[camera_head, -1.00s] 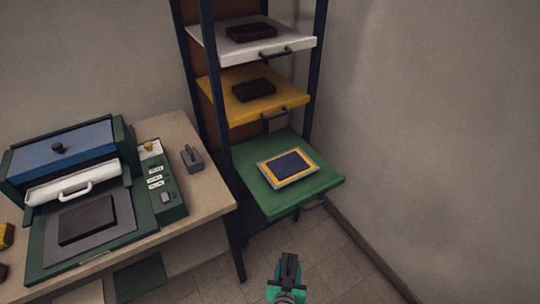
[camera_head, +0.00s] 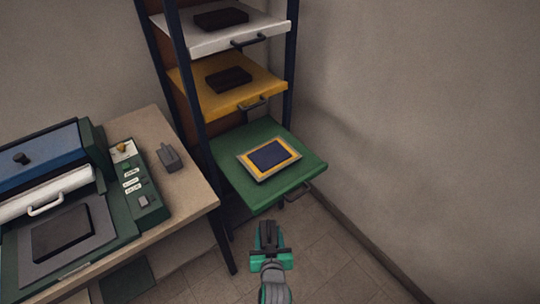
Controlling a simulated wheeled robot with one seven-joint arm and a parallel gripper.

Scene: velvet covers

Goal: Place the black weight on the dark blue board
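The dark blue board (camera_head: 273,154) lies on a yellow and grey layered panel (camera_head: 243,163) on the green shelf (camera_head: 235,190). Black slabs that look like weights lie elsewhere: one black slab (camera_head: 221,19) on the white shelf, another black slab (camera_head: 229,79) on the yellow shelf, and a larger dark slab (camera_head: 62,235) on the press bed. I cannot tell which one is the black weight. My gripper (camera_head: 267,229) is in front of and below the green shelf, apart from it. Nothing shows in it. Its finger gap is too small to judge.
The white shelf (camera_head: 270,33) and yellow shelf (camera_head: 275,93) stand above the green one in a dark-posted rack, each with a front handle. The green press (camera_head: 120,225) and a small grey block (camera_head: 169,158) stand on the table (camera_head: 195,195) at left. Floor at right is clear.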

